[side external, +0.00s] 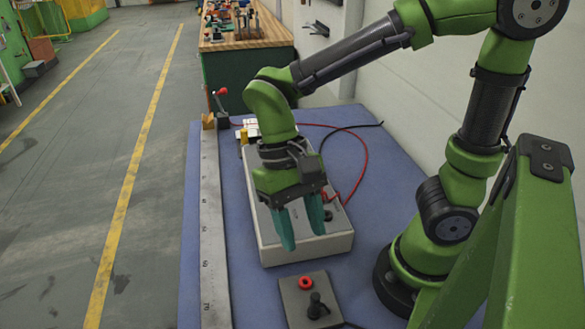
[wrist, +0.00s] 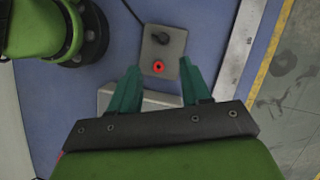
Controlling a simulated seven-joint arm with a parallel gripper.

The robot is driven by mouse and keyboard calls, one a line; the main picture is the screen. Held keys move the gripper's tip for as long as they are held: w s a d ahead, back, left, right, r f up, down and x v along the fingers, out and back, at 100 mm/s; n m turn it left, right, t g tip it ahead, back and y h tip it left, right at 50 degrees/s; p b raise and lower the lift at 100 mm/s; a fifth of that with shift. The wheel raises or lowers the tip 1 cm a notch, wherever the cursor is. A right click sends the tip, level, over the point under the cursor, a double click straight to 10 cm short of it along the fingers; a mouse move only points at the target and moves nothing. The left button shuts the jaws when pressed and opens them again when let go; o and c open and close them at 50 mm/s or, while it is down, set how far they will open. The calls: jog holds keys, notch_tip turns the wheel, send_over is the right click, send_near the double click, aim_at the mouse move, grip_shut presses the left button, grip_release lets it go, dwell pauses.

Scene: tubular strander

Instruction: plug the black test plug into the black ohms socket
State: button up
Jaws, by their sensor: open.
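A small grey plate (side external: 290,292) lies on the blue table top in front of the large grey box. It bears a red ring-shaped socket (side external: 305,282) and an upright black plug-like piece (side external: 317,306). In the wrist view the black piece (wrist: 159,37) stands beyond the red socket (wrist: 158,66); I cannot tell whether it sits in a socket. My gripper (side external: 302,238) is open and empty, pointing down above the near part of the large box. In the wrist view its fingertips (wrist: 160,67) are on either side of the red socket. No clearly marked ohms socket shows.
The large grey box (side external: 305,248) carries a dark round part (side external: 327,215), with a red lead (side external: 366,165) and a black lead behind. A long steel ruler (side external: 212,240) runs along the table's left side. A workbench with tools (side external: 240,40) stands behind.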

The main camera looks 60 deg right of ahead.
aim_at(315, 294)
jog(key=x, duration=0.8)
jog(key=shift+a+x, duration=0.15)
jog(key=shift+x, duration=1.35)
jog(key=shift+a+x, duration=0.15)
jog(key=shift+x, duration=1.35)
jog(key=shift+w, duration=0.15)
grip_shut()
